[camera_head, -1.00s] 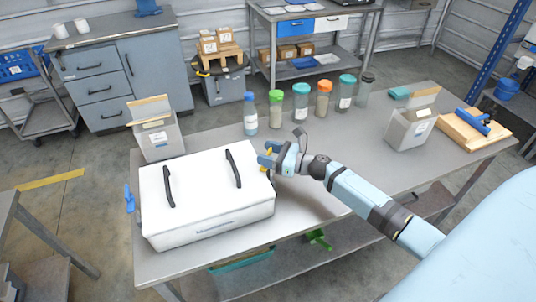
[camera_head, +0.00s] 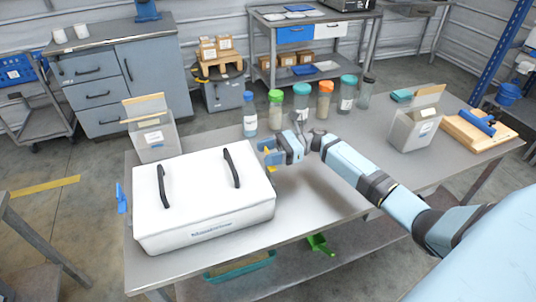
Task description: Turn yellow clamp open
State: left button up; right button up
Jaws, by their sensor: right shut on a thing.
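A white hopper box (camera_head: 203,190) with a closed lid and two black handles stands on the left part of the grey table. My right gripper (camera_head: 268,156) is at the box's right side, near the back corner. It is shut on the yellow clamp (camera_head: 270,169), of which only a small yellow part shows; the fingers hide the rest, so I cannot tell its exact turn. A blue clamp (camera_head: 121,198) sits on the box's left side. My left gripper is not in view.
Several jars with coloured lids, among them a green-lidded jar (camera_head: 275,110), stand along the table's back. A box with papers (camera_head: 150,134) is behind the hopper; a similar bin (camera_head: 412,128) and a wooden board (camera_head: 473,134) are at the right. The table's (camera_head: 310,208) front middle is clear.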

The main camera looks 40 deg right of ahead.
dwell(0.5)
jog(key=o, duration=0.9)
jog(key=b+v, duration=0.1)
jog(key=v, duration=1.2)
jog(key=shift+w+d+f, duration=0.1)
jog(key=shift+d, duration=0.3)
